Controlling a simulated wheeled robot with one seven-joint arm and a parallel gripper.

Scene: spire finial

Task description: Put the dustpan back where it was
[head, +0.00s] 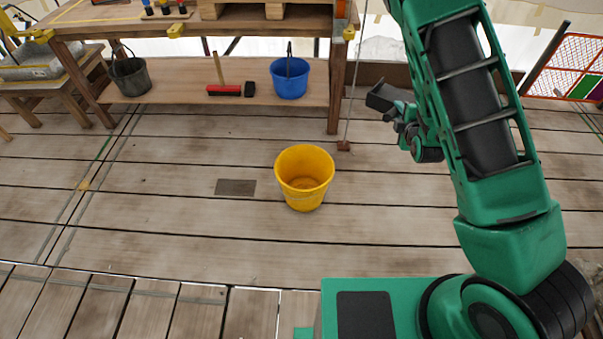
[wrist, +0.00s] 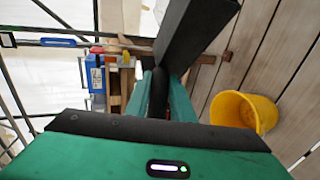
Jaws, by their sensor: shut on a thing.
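My gripper (head: 399,112) is raised at the right of the head view, beside the workbench's right leg. It is shut on a dark grey thing that looks like the dustpan (head: 380,97). In the wrist view the dustpan (wrist: 196,32) shows as a dark slab tilted beyond my gripper (wrist: 158,98), with a dark handle between the green fingers. A red-headed brush (head: 224,91) with a wooden handle is on the bench's lower shelf.
The lower shelf (head: 180,100) also holds a blue bucket (head: 289,78) and a dark bucket (head: 130,74). A yellow bucket (head: 304,178) stands on the plank floor, near a flat brown-grey patch (head: 236,187). A thin line hangs to a small red-brown weight (head: 343,146). Floor left of the yellow bucket is mostly clear.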

